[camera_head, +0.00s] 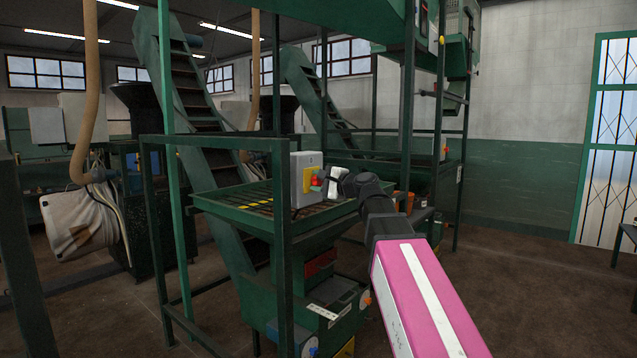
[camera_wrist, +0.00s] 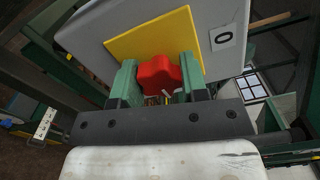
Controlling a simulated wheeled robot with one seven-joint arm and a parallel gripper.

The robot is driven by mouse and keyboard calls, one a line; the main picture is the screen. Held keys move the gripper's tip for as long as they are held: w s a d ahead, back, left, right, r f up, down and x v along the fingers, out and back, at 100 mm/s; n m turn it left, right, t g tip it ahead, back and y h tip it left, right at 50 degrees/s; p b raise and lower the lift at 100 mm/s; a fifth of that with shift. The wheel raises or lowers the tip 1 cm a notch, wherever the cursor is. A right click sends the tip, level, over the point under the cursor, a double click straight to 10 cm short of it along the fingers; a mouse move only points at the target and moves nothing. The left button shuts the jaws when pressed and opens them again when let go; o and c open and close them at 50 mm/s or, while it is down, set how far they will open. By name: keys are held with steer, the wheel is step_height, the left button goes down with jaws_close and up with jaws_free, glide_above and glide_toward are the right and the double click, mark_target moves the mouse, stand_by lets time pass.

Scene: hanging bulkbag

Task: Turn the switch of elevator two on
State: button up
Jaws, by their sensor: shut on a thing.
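A grey switch box (camera_head: 301,164) with a yellow plate is mounted on a green post of the machine frame, and it carries a red rotary knob (camera_head: 316,181). My gripper (camera_head: 322,183) is at the front of the box. In the wrist view my gripper (camera_wrist: 159,82) has its green fingers on both sides of the red knob, shut on it. The knob's underside is partly hidden.
A green hopper with a grated top (camera_head: 235,200) stands behind and beneath the box. Green frame posts (camera_head: 281,250) stand close to the arm. Inclined conveyors (camera_head: 190,90) rise behind. Open floor (camera_head: 530,290) lies to the right.

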steer(key=shift+m, duration=0.6)
steer(key=o, duration=0.9)
steer(key=v, duration=1)
steer(key=shift+s+d, duration=0.3)
